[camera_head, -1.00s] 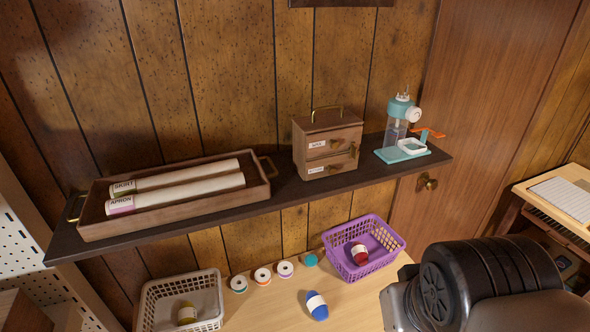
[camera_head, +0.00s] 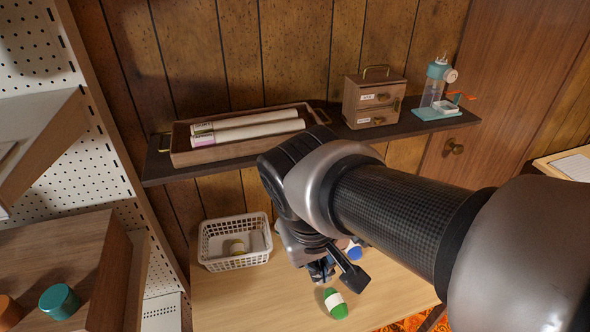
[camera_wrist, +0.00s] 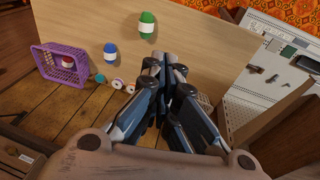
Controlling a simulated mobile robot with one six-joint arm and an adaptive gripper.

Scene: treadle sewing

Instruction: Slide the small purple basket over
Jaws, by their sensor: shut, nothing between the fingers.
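In the head view my arm hides the basket. My gripper (camera_wrist: 163,62) is shut and empty, pointing over the table. It is apart from the basket, which lies well to its left in the wrist view. In the head view my gripper (camera_head: 325,268) hangs over the table, to the right of the white basket (camera_head: 203,246).
A wall shelf (camera_head: 158,176) holds a tray, small drawers and a teal device. A wooden unit (camera_head: 60,240) stands at left.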

